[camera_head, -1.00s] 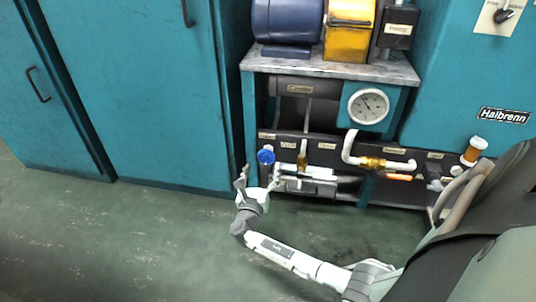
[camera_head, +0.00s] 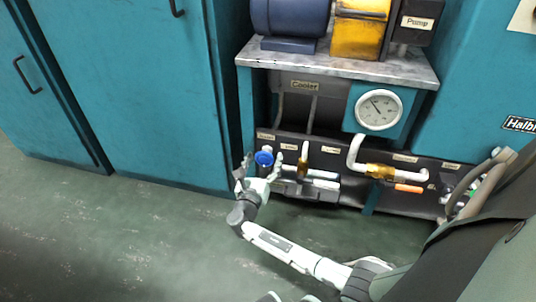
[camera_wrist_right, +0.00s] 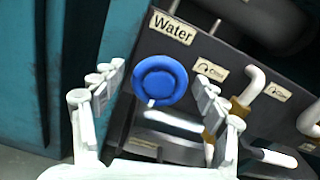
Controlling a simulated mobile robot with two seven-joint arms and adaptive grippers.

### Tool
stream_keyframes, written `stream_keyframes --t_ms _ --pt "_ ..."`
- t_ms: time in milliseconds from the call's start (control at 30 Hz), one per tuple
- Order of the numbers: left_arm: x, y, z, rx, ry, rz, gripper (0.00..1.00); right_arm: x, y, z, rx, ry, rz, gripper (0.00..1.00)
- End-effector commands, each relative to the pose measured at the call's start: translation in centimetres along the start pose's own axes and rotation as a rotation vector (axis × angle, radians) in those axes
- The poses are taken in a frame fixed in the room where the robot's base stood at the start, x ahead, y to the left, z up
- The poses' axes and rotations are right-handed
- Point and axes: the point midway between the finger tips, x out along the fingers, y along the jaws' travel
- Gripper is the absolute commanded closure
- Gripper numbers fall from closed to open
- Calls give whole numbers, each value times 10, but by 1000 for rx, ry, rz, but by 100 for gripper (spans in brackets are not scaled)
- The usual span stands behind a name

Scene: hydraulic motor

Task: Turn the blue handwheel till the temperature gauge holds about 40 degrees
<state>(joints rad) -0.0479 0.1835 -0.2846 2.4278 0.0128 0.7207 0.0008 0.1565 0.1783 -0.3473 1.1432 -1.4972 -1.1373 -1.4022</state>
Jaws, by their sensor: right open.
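The blue handwheel (camera_head: 264,158) sits at the left end of the dark lower panel, and it also shows in the wrist view (camera_wrist_right: 160,80) under a "Water" label. My right gripper (camera_head: 259,166) is open, its fingers on either side of the handwheel in the picture. In the wrist view the right gripper (camera_wrist_right: 158,95) has the wheel between its fingertips, with gaps on both sides and no visible contact. The round white temperature gauge (camera_head: 379,109) hangs at the upper right of the panel; its needle points to the upper left and its numbers are too small to read.
Brass valves and white pipes (camera_head: 380,171) run along the panel to the right of the wheel. A grey shelf (camera_head: 335,65) with a blue motor (camera_head: 290,18) and yellow housing (camera_head: 358,30) overhangs above. Teal cabinets (camera_head: 130,90) stand at left. The floor in front is clear.

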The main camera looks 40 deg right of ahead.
Motion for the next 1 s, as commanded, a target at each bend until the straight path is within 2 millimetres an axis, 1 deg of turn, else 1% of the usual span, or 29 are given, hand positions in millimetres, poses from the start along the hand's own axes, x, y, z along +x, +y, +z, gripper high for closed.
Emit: stream_keyframes --t_ms 367,767,800,1000 --pt "0 0 0 0 0 0 100 -2 2 0 0 0 1 27" --pt "0 0 -1 0 0 0 100 -2 2 0 0 0 1 75" --pt "0 0 -1 0 0 0 100 -2 2 0 0 0 1 77" --pt "0 0 -1 0 0 0 100 -2 2 0 16 0 1 77"
